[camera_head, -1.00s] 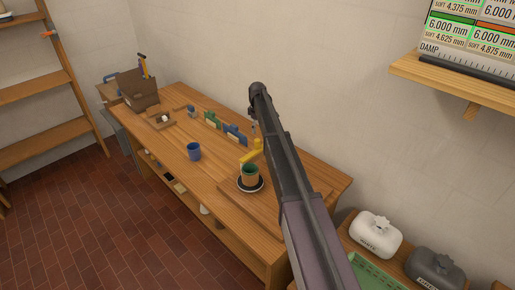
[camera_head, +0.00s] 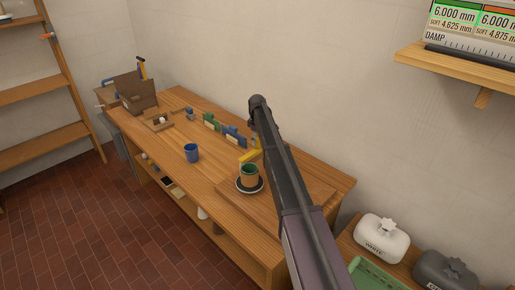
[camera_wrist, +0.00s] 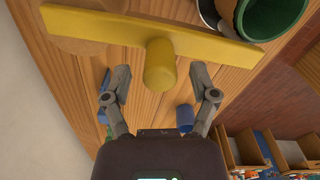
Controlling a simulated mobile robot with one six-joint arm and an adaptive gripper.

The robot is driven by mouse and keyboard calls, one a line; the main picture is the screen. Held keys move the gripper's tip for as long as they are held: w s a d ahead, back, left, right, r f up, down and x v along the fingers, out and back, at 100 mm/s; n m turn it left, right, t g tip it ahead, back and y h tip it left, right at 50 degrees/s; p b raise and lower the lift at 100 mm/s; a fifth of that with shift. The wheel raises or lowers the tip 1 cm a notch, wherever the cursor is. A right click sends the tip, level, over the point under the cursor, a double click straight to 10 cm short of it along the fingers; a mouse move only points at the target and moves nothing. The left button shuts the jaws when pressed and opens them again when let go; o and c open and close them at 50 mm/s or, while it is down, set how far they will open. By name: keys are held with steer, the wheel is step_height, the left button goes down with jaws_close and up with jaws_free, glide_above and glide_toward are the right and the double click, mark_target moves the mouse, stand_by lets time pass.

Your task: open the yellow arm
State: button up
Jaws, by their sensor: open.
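The yellow arm (camera_head: 250,156) is beside the green and brown pot on the wooden bench, partly hidden by my arm in the head view. In the wrist view the yellow arm (camera_wrist: 120,24) is a flat bar across the top, with a round yellow knob (camera_wrist: 160,64) standing out from it. My gripper (camera_wrist: 160,84) is open, one finger on each side of the knob, with clear gaps; I cannot tell whether the knob is between the fingertips in depth. The pot (camera_head: 249,174) stands on a dark round plate (camera_head: 250,188), and its green rim (camera_wrist: 270,14) shows near the bar's right end.
A blue cup (camera_head: 191,152) stands left of the pot on the bench (camera_head: 214,170). Blue and green holders (camera_head: 222,128) stand along the back. A brown box (camera_head: 135,92) is at the far end. White (camera_head: 382,240) and dark (camera_head: 446,270) jars stand at lower right.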

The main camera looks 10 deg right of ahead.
steer(key=shift+f+b, duration=0.9)
steer(key=shift+f, duration=0.25)
jaws_close()
